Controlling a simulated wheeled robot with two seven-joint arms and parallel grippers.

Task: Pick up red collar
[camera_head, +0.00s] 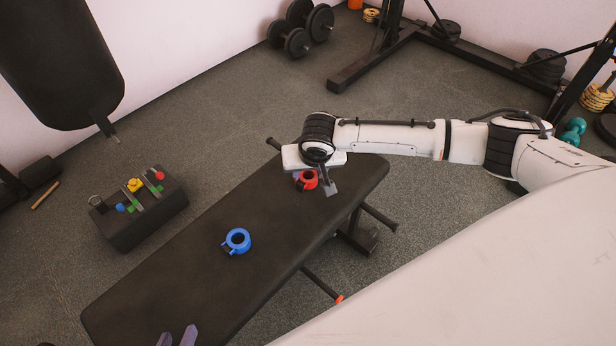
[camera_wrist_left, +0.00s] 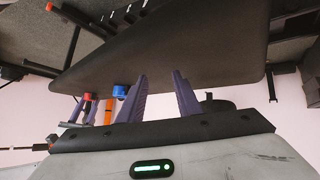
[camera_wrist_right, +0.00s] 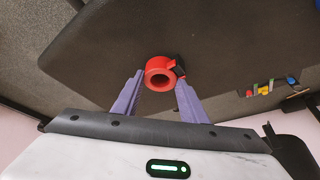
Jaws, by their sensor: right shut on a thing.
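The red collar (camera_head: 307,180) sits at the far end of the black bench (camera_head: 170,285). My right gripper (camera_head: 318,184) is at the collar, with its fingers on either side of it. In the right wrist view the red collar (camera_wrist_right: 158,74) shows as a ring with a dark clasp, between the purple fingertips, and my right gripper is shut on it. I cannot tell whether it is clear of the bench. My left gripper (camera_head: 178,337) is at the near end of the bench, only its fingertips showing. In the left wrist view my left gripper (camera_wrist_left: 160,78) is open and empty.
A blue collar (camera_head: 236,240) lies mid-bench. A dark box (camera_head: 150,222) with small coloured items stands on the floor left of the bench. A punching bag (camera_head: 60,60) hangs at upper left. Dumbbells (camera_head: 300,28) and a rack base (camera_head: 370,70) are behind. Bench surface around the blue collar is clear.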

